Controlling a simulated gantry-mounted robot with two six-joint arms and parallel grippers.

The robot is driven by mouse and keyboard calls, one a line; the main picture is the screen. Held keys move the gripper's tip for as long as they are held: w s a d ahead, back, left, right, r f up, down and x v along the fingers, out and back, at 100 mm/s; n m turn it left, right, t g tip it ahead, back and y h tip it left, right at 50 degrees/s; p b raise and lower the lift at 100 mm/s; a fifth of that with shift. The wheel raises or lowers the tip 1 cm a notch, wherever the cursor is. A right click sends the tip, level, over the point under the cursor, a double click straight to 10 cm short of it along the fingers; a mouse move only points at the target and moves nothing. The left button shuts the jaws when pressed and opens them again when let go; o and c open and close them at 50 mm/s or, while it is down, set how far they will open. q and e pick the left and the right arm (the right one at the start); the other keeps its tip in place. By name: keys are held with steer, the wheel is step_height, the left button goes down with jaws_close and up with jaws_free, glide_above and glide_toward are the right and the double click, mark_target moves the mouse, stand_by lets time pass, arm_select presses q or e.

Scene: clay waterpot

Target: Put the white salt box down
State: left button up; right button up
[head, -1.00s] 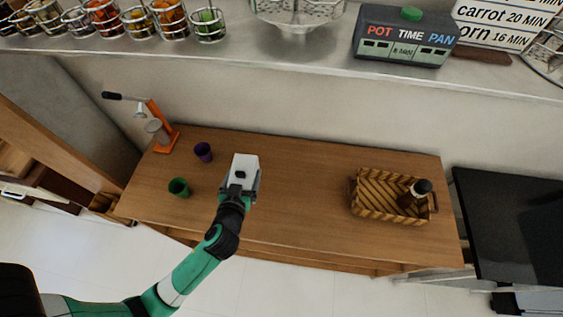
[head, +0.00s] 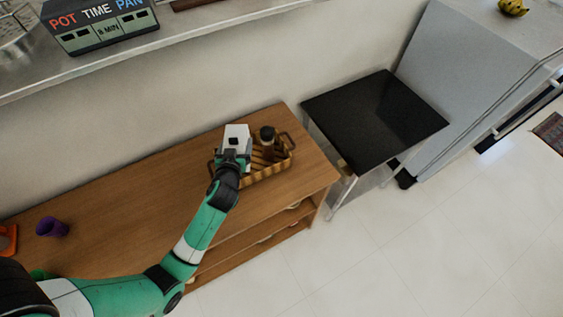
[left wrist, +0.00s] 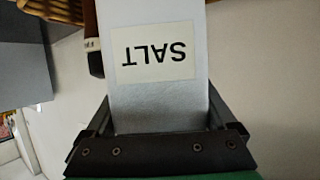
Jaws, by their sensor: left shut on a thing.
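The white salt box (head: 237,133) is in my left gripper (head: 231,158), over the left part of the wicker basket (head: 262,174) in the head view. In the left wrist view the box (left wrist: 155,100) fills the space between the fingers, its SALT label upside down. My left gripper also shows there (left wrist: 160,128), its fingers on both sides of the box. A dark-capped brown bottle (head: 267,143) stands in the basket, to the right of the box. I cannot tell whether the box touches the basket floor. My right gripper is not in view.
The wooden table (head: 130,185) is clear to the left of the basket. A purple cup (head: 52,227) stands near its left end. A black-topped table (head: 375,118) is to the right, with a gap between.

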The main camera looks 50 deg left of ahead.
arm_select(q)
steer(key=shift+s+a+r+y, duration=0.1)
steer(key=shift+a+r+y, duration=0.05)
steer(key=shift+a, duration=0.4)
steer(key=shift+s+a+r+y, duration=0.1)
steer(key=shift+a+r+y, duration=0.05)
steer(key=shift+a, duration=0.35)
steer(key=shift+s+a+n, duration=0.15)
steer(key=shift+s+n, duration=0.05)
steer(key=shift+n, duration=0.1)
step_height(320, 180, down, 6)
steer(key=shift+f+b, duration=0.25)
steer(key=shift+b, duration=0.95)
step_height(320, 180, down, 4)
steer(key=shift+r+b, duration=0.1)
steer(key=shift+b, duration=0.65)
steer(key=shift+r, duration=0.1)
steer(key=shift+w, duration=0.1)
steer(key=shift+f, duration=0.2)
steer(key=o, duration=1.4)
steer(key=shift+g, duration=0.3)
steer(key=shift+o, duration=0.2)
